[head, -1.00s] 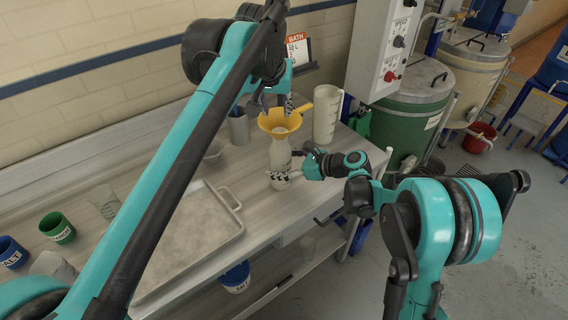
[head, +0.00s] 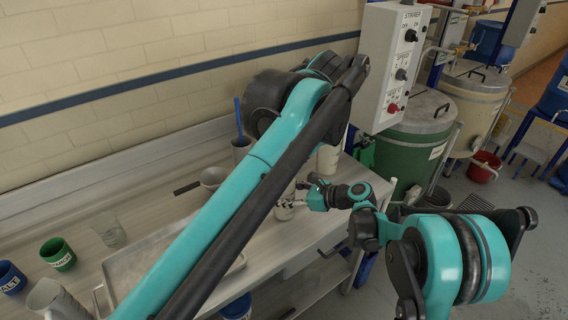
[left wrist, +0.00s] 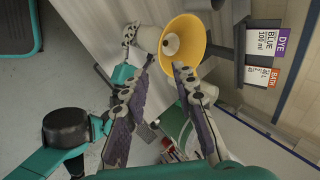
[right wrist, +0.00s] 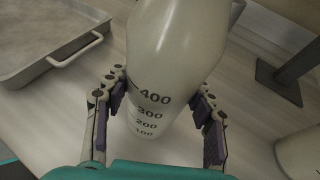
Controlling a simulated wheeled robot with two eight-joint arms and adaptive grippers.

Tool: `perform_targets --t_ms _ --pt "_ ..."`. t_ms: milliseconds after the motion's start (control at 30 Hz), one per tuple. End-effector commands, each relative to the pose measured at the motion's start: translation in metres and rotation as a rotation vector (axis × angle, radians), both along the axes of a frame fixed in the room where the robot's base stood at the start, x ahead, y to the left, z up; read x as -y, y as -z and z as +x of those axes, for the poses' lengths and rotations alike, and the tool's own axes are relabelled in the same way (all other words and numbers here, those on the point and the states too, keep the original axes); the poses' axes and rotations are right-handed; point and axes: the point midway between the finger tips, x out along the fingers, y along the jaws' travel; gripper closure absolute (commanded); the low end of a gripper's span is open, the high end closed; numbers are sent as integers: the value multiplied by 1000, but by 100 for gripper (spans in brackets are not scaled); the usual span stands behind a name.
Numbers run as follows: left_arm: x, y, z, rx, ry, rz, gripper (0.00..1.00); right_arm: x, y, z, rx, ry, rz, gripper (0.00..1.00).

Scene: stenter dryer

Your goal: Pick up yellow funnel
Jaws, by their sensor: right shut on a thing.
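The yellow funnel (left wrist: 191,30) shows in the left wrist view, its wide mouth towards the camera, over the pale bottle (right wrist: 172,50). In the head view my left arm hides the funnel. My left gripper (left wrist: 162,74) is open and empty, its fingertips pointing towards the funnel's near rim, seemingly apart from it. My right gripper (right wrist: 160,105) is shut on the bottle with black graduations, one finger on each side. The bottle stands upright on the bench; its lower part shows in the head view (head: 285,208). The bottle's top is outside the right wrist view.
A metal tray (right wrist: 38,35) lies left of the bottle, and a pale jug (head: 328,160) stands behind it. A blue cup (head: 10,278) and a green cup (head: 58,254) stand at the bench's left. A control box (head: 392,65) and green drum (head: 416,135) are beyond the right end.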

Motion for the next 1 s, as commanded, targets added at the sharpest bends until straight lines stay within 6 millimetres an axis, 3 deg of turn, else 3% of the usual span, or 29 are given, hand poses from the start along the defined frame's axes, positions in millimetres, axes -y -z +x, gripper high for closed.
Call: perform_targets --t_ms 167,400,1000 --pt "1 8 2 -2 88 84 72 0 0 0 0 -1 0 88" --pt "-6 43 25 -1 90 85 72 0 0 0 0 0 0 88" --pt "-20 94 61 -1 90 83 72 0 0 0 0 0 0 88"
